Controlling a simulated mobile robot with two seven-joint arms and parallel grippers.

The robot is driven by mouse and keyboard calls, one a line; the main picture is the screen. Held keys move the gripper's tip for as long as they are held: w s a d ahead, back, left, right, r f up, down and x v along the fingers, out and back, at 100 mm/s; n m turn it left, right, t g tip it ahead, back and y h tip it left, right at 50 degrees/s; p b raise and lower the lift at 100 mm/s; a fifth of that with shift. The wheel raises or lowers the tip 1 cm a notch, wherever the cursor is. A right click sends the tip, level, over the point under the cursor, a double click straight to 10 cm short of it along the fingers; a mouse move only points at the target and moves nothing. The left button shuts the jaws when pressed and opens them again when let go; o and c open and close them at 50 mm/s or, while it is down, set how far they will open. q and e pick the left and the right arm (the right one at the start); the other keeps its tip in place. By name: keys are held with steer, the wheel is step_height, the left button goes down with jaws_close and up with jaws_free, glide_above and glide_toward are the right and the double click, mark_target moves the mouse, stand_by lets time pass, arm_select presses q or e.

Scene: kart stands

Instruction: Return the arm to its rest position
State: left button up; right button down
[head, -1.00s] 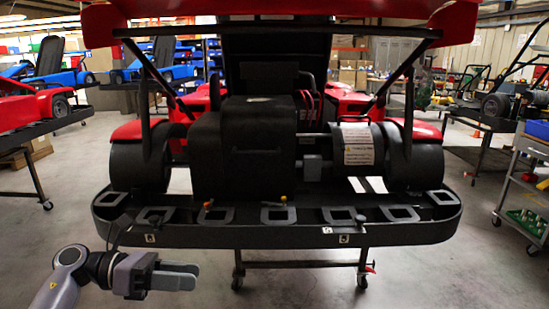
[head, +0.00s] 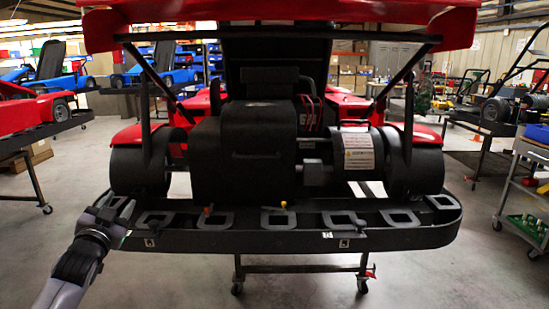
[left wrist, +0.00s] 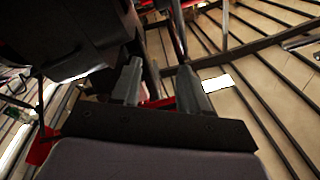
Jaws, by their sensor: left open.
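My left arm comes in at the lower left of the head view. My left gripper (head: 118,207) is at the left end of the kart's black rear bumper (head: 200,240) and overlaps it in the picture. Whether it touches the bumper I cannot tell. In the left wrist view my left gripper (left wrist: 160,78) shows two grey fingers apart with nothing held between them. Dark kart parts (left wrist: 75,40) lie close by at the upper left of that view. My right gripper is in neither view.
The red and black kart (head: 250,150) rests on a wheeled stand (head: 300,265). A grey tool cart (head: 525,180) stands at the right. Another red kart (head: 30,110) is on a stand at the left. The floor (head: 180,285) at the lower left is clear.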

arm_select(q)
steer(key=s+d+f+n+g+h, duration=0.1)
steer(key=s+d+f+g, duration=0.25)
steer(key=s+f, duration=0.55)
steer(key=s+d+f+n+g+h, duration=0.15)
steer(key=s+d+f, duration=0.3)
steer(key=f, duration=0.85)
steer(key=s+d+f+g, duration=0.2)
steer(key=s+d+f, duration=0.2)
steer(key=s, duration=0.8)
steer(key=s+d+f+g+h, duration=0.1)
steer(key=s+d+f, duration=0.3)
steer(key=s, duration=0.8)
step_height(320, 180, down, 2)
steer(key=shift+s+d+f+g, duration=0.2)
steer(key=shift+s+d+g, duration=0.1)
steer(key=shift+g, duration=0.2)
steer(key=shift+w+a, duration=0.1)
